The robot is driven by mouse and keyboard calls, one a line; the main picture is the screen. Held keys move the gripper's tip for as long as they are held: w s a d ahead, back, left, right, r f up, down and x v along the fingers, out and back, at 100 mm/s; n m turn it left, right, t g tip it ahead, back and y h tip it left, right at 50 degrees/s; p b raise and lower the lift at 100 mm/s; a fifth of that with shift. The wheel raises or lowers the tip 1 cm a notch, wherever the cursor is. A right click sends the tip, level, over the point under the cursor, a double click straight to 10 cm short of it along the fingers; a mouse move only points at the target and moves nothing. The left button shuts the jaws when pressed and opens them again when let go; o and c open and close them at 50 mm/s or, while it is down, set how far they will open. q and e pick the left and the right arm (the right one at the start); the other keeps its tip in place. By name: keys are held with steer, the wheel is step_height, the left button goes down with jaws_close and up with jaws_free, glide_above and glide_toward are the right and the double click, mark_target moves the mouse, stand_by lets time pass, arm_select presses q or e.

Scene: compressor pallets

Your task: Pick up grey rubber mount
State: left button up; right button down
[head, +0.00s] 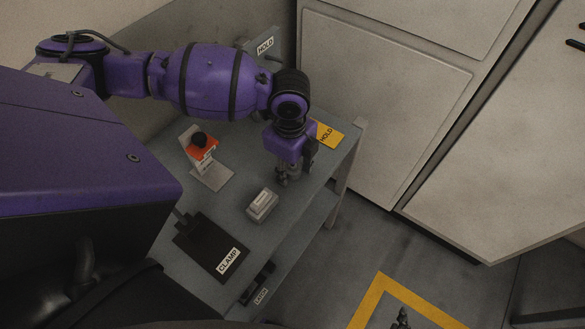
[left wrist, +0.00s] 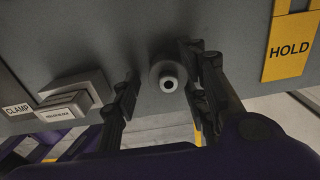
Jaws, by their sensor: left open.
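The grey rubber mount (left wrist: 168,78) shows in the left wrist view as a small round grey piece with a pale ring and dark hole at its centre. It is on the grey bench surface. My left gripper (left wrist: 160,62) is open, with its dark fingers on either side of the mount; I cannot tell whether they touch it. In the head view my left gripper (head: 293,175) points down over the bench near its right edge, and the mount cannot be made out there. My right gripper is not in view.
A grey block (head: 262,205) stands near the gripper on the bench (head: 238,180). A stand with an orange label (head: 203,152), a black CLAMP plate (head: 212,240) and a yellow HOLD tag (head: 328,135) are also there. A lower shelf and floor lie beyond the edge.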

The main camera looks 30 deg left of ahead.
arm_select(q)
jaws_close()
stand_by(0.3)
